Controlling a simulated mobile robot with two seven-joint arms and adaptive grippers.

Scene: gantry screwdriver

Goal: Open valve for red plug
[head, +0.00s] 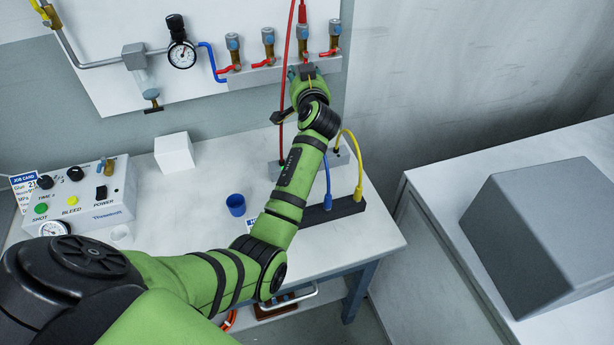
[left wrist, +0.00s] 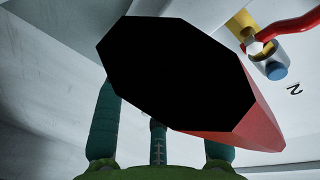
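A manifold rail (head: 275,72) on the wall board carries several brass valves with blue-grey caps and red levers. The red plug (head: 302,14) stands at the top of the third valve (head: 303,32) from the left. My left gripper (head: 303,78) is at the rail just below this valve; its fingers are mostly hidden by the wrist. In the left wrist view, a red thing (left wrist: 255,128) with a big black face fills the middle, very close to the camera, and hides the fingertips. A valve with a red lever (left wrist: 300,32) shows at upper right, near a "2". My right gripper is not in view.
A red hose (head: 288,50) hangs beside my left wrist. Blue (head: 328,185) and yellow (head: 358,180) plugs stand in a black bar. A gauge (head: 182,54), control box (head: 85,195), white block (head: 174,153) and blue cup (head: 236,204) lie leftward. A grey box (head: 540,240) stands right.

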